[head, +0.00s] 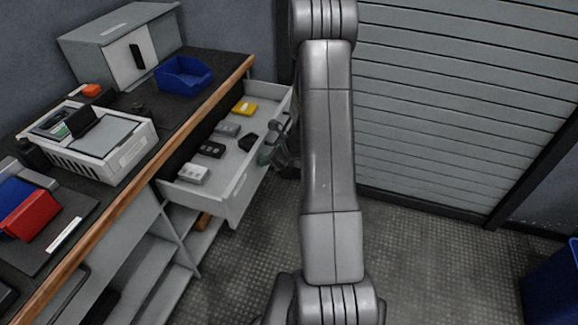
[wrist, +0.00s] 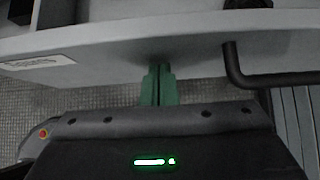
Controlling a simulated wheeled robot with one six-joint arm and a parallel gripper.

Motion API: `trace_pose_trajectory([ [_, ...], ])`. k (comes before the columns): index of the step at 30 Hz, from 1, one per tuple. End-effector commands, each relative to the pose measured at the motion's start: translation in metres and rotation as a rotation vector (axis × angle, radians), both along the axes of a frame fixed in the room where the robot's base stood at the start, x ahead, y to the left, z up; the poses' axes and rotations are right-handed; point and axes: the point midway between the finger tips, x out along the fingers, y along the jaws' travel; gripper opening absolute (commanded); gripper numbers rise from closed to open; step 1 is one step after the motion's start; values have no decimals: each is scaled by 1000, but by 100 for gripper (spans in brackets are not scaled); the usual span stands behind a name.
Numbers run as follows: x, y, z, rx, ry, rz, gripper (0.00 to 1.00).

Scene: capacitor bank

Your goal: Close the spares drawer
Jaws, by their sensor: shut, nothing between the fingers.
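The spares drawer (head: 240,192) is pulled out from under the workbench, with several small parts lying in it. Its front panel also spans the wrist view (wrist: 110,45), with a white label (wrist: 38,63) on the left and a dark bar handle (wrist: 235,72) on the right. My gripper (head: 265,156) is at the outer face of the drawer front. In the wrist view its green fingers (wrist: 159,72) are shut together and empty, pointing at the panel to the left of the handle. The tips look very close to the panel; I cannot tell whether they touch.
The workbench (head: 215,88) carries a blue bin (head: 183,76), a grey cabinet (head: 120,45), a white device (head: 110,150) and a red bin (head: 30,213). A slatted shutter (head: 460,90) stands behind on the right. The floor (head: 430,260) to the right is mostly clear, with a blue container (head: 552,285) at the edge.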

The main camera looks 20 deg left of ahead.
Motion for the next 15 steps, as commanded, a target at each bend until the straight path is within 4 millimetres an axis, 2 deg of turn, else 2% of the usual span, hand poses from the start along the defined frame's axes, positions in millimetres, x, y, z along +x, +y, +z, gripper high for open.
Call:
trace_pose_trajectory([
  [1,-1,16,1,1,0,7,0],
  [15,3,148,2,0,0,6,0],
])
